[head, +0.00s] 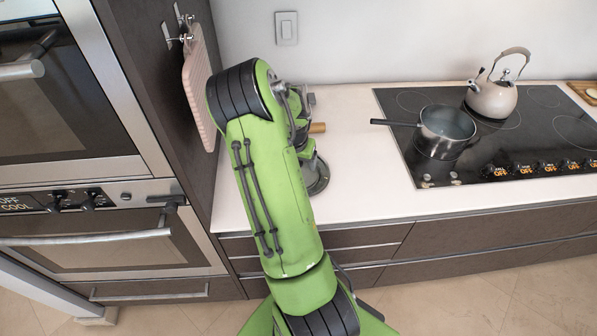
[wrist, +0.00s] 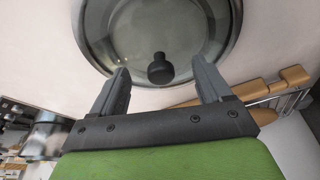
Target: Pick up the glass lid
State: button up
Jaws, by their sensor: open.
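The glass lid (wrist: 105,30) fills the top of the wrist view, a clear round lid with a metal rim and a black knob (wrist: 160,70). It lies on the white counter. In the head view only part of it (head: 319,178) shows beside my arm. My gripper (wrist: 161,78) is open, its two grey fingers one on each side of the knob in the picture. I see no contact with the knob, and the gap in depth is hard to judge. In the head view my green arm hides most of the gripper and lid.
Wooden-handled items in a metal rack (wrist: 265,92) stand close to the right finger. The cooktop (head: 400,160) holds a saucepan (head: 446,145) and a kettle (head: 491,98). A pink board (head: 197,90) hangs on the cabinet side at left, beside the stacked ovens (head: 90,235). The counter before the cooktop is clear.

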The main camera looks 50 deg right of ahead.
jog(key=shift+w+d+f, duration=0.1)
jog(key=shift+d+f, duration=0.05)
jog(key=shift+f, duration=0.35)
jog(key=shift+a, duration=0.25)
grip_shut()
notch_tip(320, 180, up, 10)
jog(key=shift+d+r+p, duration=0.1)
jog(key=shift+d+p, duration=0.05)
jog(key=shift+p, duration=0.25)
